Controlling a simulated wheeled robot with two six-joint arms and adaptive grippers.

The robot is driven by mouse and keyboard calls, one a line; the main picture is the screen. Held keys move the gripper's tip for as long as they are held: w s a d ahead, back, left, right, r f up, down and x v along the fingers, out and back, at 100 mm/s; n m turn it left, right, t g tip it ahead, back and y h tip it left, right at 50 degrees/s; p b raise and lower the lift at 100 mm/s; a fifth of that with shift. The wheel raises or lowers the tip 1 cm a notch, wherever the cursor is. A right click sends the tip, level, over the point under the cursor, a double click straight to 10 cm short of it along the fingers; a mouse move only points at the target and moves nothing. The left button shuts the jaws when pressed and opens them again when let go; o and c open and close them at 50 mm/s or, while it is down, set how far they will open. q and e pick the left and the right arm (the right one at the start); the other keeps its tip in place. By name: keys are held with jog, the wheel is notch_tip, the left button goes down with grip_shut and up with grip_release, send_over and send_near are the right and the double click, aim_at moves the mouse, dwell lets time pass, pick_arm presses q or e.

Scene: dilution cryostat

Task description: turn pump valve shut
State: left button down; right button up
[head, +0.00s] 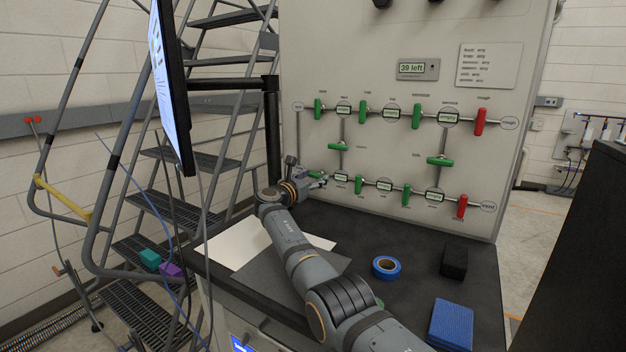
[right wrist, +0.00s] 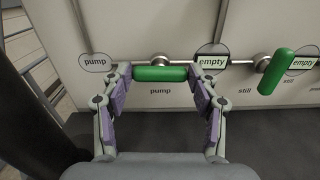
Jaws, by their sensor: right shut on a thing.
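The pump valve's green handle (right wrist: 160,74) lies level, along the horizontal pipe, above the "pump" label in the right wrist view. My right gripper (right wrist: 160,78) is shut on this handle, with one finger at each end of it. In the head view my right gripper (head: 316,181) is at the left end of the panel's lower row and mostly hides the handle. My left gripper is not in view.
A neighbouring green handle (right wrist: 277,71) stands upright to the right. The panel (head: 390,60) carries several more green and red handles. On the black bench lie blue tape (head: 386,267), a black block (head: 454,262) and a blue pad (head: 451,324). A monitor (head: 170,80) stands left.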

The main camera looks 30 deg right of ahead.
jog(key=shift+f+m+b, duration=0.25)
jog(key=shift+m+b, duration=0.15)
jog(key=shift+m, duration=0.2)
jog(key=shift+r+m, duration=0.2)
jog(key=shift+m, duration=0.4)
jog(key=o, duration=1.1)
jog(key=shift+o, duration=0.2)
